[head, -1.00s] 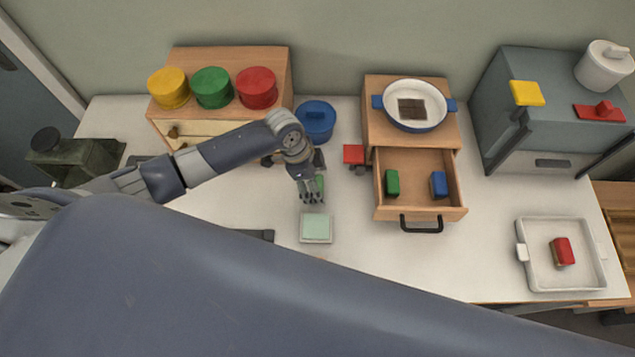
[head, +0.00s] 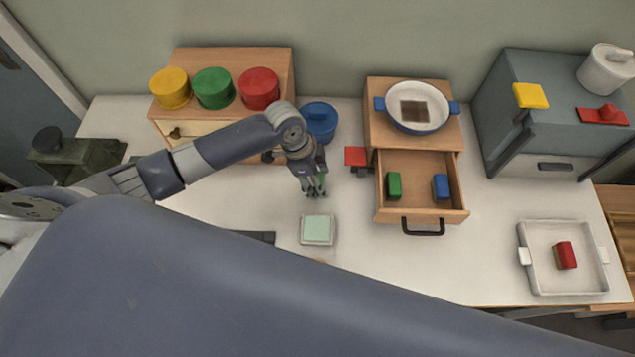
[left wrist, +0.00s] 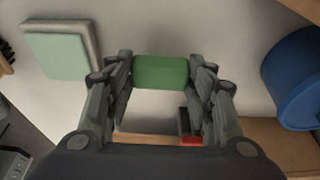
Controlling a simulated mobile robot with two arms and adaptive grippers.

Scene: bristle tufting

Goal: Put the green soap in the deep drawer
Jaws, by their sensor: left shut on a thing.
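My left gripper (head: 315,190) is shut on a green block, the green soap (left wrist: 160,72), which sits between its fingers in the left wrist view. In the head view the soap is mostly hidden by the fingers, over the white table behind the pale green pad. An open wooden drawer (head: 436,215) with a black handle stands out of the small cabinet to the right of the gripper. Another green block (head: 394,186) and a blue block (head: 440,187) lie inside it. I cannot tell if this is the deep drawer. My right gripper is not in view.
The pale green pad (head: 317,228) lies in a light tray. A blue pot (head: 319,122) stands behind the gripper, and a red item (head: 355,156) sits left of the drawer. A white tray (head: 535,283) holds a red block (head: 565,255). The table before the drawer is clear.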

